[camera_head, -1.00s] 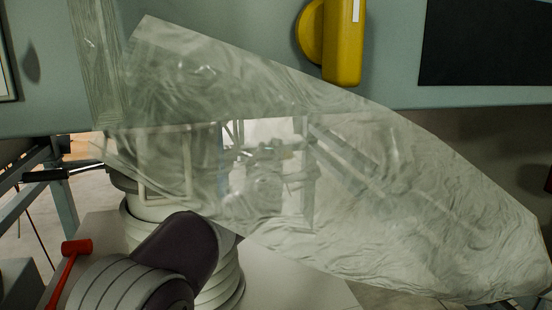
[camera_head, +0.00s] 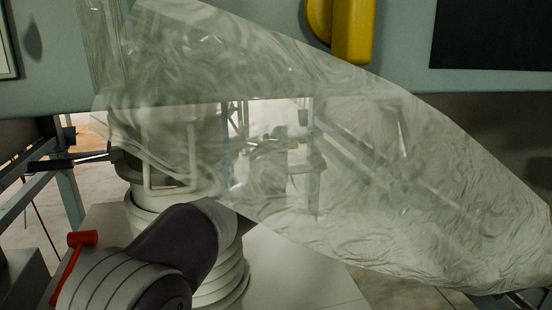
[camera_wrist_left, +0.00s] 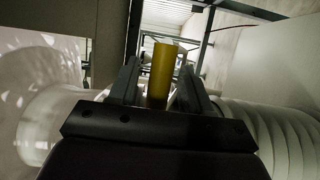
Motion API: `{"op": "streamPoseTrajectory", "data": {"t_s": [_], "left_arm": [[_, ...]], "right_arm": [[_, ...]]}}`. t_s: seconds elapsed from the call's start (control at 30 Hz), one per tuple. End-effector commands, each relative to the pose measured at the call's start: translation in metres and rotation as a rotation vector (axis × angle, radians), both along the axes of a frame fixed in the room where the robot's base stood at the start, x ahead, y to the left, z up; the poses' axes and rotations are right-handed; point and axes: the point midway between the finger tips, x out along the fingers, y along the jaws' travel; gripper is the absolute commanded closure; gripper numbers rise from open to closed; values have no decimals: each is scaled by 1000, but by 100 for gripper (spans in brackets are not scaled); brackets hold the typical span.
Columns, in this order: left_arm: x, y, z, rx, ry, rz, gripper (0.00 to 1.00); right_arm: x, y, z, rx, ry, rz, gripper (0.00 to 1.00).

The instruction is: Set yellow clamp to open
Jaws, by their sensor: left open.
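In the left wrist view a yellow cylinder (camera_wrist_left: 162,70) stands between the two fingers of my left gripper (camera_wrist_left: 157,88). The gripper is open around it. Contact with the fingers cannot be made out, and the lower part of the cylinder is hidden. In the head view my left arm comes in from the lower left and passes behind a clear plastic bag (camera_head: 430,215), so the gripper cannot be made out there. A yellow rounded body (camera_head: 352,30) is at the top edge on the grey-green panel; whether it is the same part cannot be told. My right gripper is out of view.
The crumpled bag covers much of the middle and right. A black-handled rod (camera_head: 50,163) sticks out at left. The grey-green panel (camera_head: 60,85) crosses the top, with a black rectangle (camera_head: 490,35) at right.

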Motion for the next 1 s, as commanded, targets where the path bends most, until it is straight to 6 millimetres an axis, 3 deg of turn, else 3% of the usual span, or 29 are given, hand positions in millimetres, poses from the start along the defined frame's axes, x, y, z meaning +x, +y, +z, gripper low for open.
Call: {"op": "streamPoseTrajectory", "data": {"t_s": [0.03,0.2,0.5,0.9,0.97,1.0], "left_arm": [[-9,0,-7,0,-2,-2,52],[-50,4,-9,0,-2,-2,52],[-105,8,-8,1,-2,-1,52],[-112,9,-7,10,0,1,52],[-112,2,-13,85,17,-32,52],[-114,-8,-28,185,48,-80,52]], "right_arm": [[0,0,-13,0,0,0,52],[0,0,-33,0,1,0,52],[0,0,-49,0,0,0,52],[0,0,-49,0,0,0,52],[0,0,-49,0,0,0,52],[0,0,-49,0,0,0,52]]}}
